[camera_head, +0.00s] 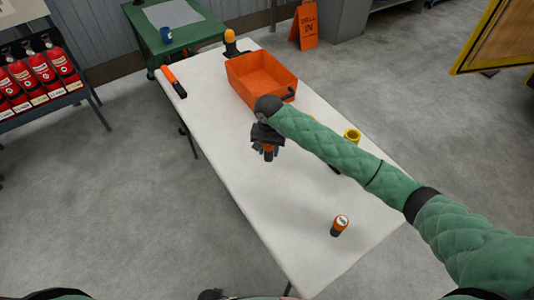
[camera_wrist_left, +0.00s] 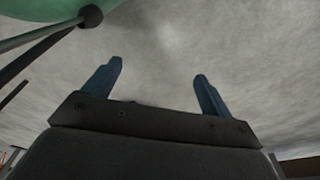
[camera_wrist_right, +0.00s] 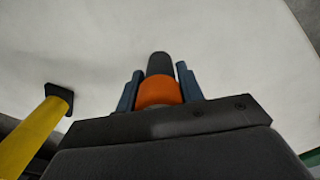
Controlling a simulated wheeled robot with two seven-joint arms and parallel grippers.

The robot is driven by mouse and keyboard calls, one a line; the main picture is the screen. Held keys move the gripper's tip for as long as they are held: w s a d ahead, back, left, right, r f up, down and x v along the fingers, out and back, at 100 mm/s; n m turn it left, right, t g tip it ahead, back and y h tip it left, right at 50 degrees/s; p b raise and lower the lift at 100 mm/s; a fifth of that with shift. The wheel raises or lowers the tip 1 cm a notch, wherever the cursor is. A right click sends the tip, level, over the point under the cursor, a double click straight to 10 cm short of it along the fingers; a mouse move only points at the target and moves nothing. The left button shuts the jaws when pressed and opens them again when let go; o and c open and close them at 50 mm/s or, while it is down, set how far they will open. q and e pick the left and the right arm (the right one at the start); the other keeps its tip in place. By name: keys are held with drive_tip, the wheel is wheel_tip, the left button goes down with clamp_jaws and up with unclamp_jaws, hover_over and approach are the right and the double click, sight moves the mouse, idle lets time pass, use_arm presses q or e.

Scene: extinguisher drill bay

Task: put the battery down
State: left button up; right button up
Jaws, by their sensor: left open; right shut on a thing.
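My right gripper (camera_head: 268,146) is shut on an orange and black battery (camera_head: 269,151), over the middle of the white table (camera_head: 225,125). In the right wrist view the battery (camera_wrist_right: 158,90) stands between the two fingers, its orange band at the fingers and its dark end pointing away. I cannot tell whether that end touches the table. A similar orange and black cylinder (camera_head: 339,227) stands upright at the near right of the table. My left gripper (camera_wrist_left: 158,85) is open and empty in the left wrist view, with grey floor behind it.
An orange bin (camera_head: 262,78) sits at the table's far end. An orange and black tool (camera_head: 174,82) lies at the left edge. A yellow item (camera_head: 352,135) is beside my right arm. The near left of the tabletop is clear.

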sight(267, 157)
drive_tip(key=shift+w+a+f, duration=0.2)
drive_tip(key=shift+w+a, duration=0.05)
drive_tip(key=shift+a, duration=0.15)
drive_tip(key=shift+s+d+f+p, duration=0.15)
drive_tip(key=shift+f+p, duration=0.35)
drive_tip(key=shift+f, duration=0.35)
drive_tip(key=shift+f+p, duration=0.35)
drive_tip(key=shift+f, duration=0.85)
use_arm(q)
drive_tip(key=f, duration=0.1)
drive_tip(key=s+a+f, duration=0.2)
drive_tip(key=shift+f, duration=0.2)
drive_tip(key=shift+s+f, duration=0.1)
drive_tip(key=shift+s, duration=0.1)
use_arm(e)
drive_tip(key=o, duration=1.1)
drive_tip(key=shift+f, duration=0.1)
drive_tip(key=shift+c, duration=0.2)
